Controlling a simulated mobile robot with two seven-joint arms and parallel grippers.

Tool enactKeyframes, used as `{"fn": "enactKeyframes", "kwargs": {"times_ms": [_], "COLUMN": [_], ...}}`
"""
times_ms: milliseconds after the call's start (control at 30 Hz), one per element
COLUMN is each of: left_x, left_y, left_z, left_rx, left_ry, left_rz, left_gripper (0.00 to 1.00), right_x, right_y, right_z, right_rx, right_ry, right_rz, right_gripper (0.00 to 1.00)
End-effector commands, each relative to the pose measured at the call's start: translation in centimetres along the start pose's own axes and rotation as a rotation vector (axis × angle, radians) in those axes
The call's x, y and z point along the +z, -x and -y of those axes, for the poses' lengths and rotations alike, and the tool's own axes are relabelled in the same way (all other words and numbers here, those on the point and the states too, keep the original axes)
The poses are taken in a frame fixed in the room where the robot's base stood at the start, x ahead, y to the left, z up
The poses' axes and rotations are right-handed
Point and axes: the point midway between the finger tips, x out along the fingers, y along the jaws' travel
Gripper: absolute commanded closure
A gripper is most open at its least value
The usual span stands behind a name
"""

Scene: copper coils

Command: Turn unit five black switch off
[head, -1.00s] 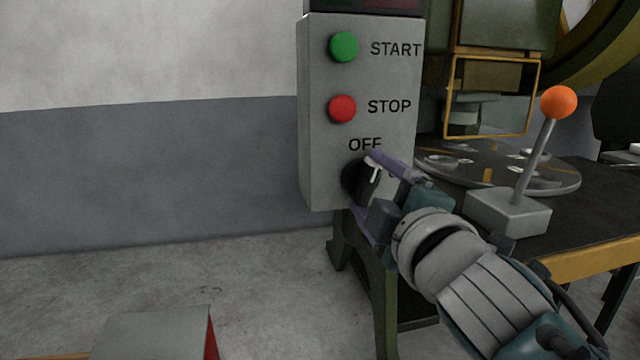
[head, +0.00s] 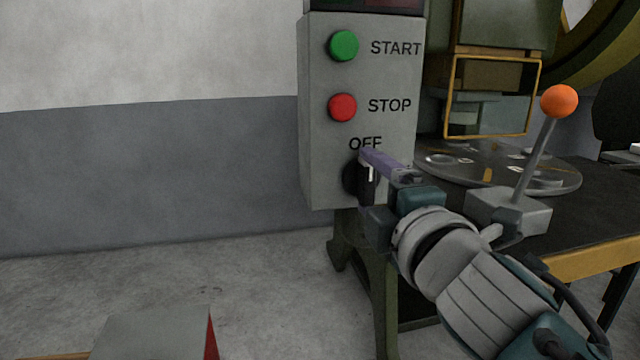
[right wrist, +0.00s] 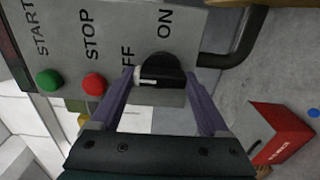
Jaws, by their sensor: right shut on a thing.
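The black rotary switch (head: 350,180) sits low on the grey control box (head: 320,130), under the word OFF. My right gripper (head: 368,180) is shut on the black switch, with one purple finger on each side of the knob. The knob also shows between the fingers in the right wrist view (right wrist: 162,68). Its white pointer mark stands about upright in the head view, towards OFF. The ON label (right wrist: 165,21) is readable in the right wrist view, while a finger partly covers OFF. My left gripper is not in view.
A green START button (head: 344,46) and a red STOP button (head: 342,107) are above the switch. A grey and red box (head: 150,335) is at the lower left.

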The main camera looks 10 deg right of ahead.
Motion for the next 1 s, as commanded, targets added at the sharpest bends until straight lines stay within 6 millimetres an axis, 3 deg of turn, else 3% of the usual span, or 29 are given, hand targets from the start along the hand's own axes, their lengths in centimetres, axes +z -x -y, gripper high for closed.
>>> {"fn": "enactKeyframes", "kwargs": {"times_ms": [100,133,300,667,1000], "left_x": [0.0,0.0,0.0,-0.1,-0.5], "left_y": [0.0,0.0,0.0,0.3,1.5], "left_z": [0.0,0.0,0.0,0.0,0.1], "left_rx": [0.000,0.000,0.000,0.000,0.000], "left_ry": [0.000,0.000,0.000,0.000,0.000], "left_rz": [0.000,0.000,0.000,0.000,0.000], "left_gripper": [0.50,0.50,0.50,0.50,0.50], "right_x": [0.0,0.0,0.0,0.0,0.0], "right_y": [0.0,0.0,0.0,0.8,6.8], "right_z": [0.0,0.0,0.0,0.0,0.0], "right_rx": [0.001,0.001,0.001,-0.001,-0.003], "right_ry": [0.006,0.006,0.004,0.002,0.002], "right_rz": [-0.001,-0.001,0.000,0.000,0.000], "right_gripper": [0.77,0.19,0.00,0.00,0.00]}}
